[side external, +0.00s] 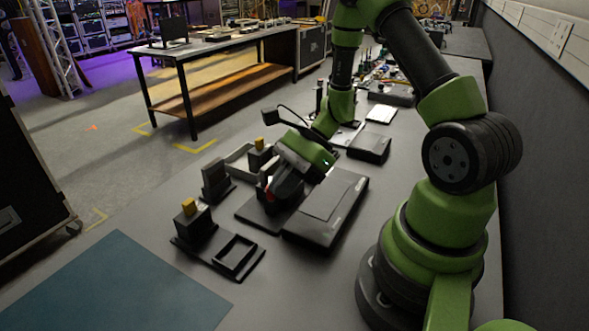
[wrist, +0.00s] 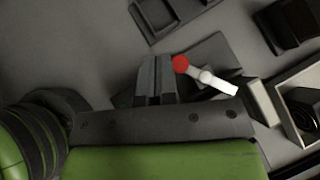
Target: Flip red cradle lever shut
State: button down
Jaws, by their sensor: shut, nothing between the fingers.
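In the wrist view the lever shows as a round red knob (wrist: 181,64) on a pale arm with a white pivot (wrist: 207,77), slanting down to the right. It sits over a dark flat base plate (wrist: 215,50). My gripper (wrist: 155,66) is shut and empty, with its fingers just left of the red knob. I cannot tell whether they touch it.
Black blocks with yellow tops (side external: 189,207) stand to the left, one beside a square frame (side external: 237,255). A flat black case (side external: 325,208) lies right of my gripper. An open tray (wrist: 303,98) is at the wrist view's right. A blue mat (side external: 115,285) is clear.

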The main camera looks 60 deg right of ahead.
dwell(0.4)
jog(key=shift+w+d, duration=0.6)
jog(key=shift+d, duration=0.2)
jog(key=s, duration=0.1)
jog(key=s+d, duration=0.1)
jog(key=s, duration=0.2)
jog(key=shift+d, duration=0.35)
jog(key=s+d+r, duration=0.4)
jog(key=s+r, duration=0.2)
jog(key=shift+r, duration=0.4)
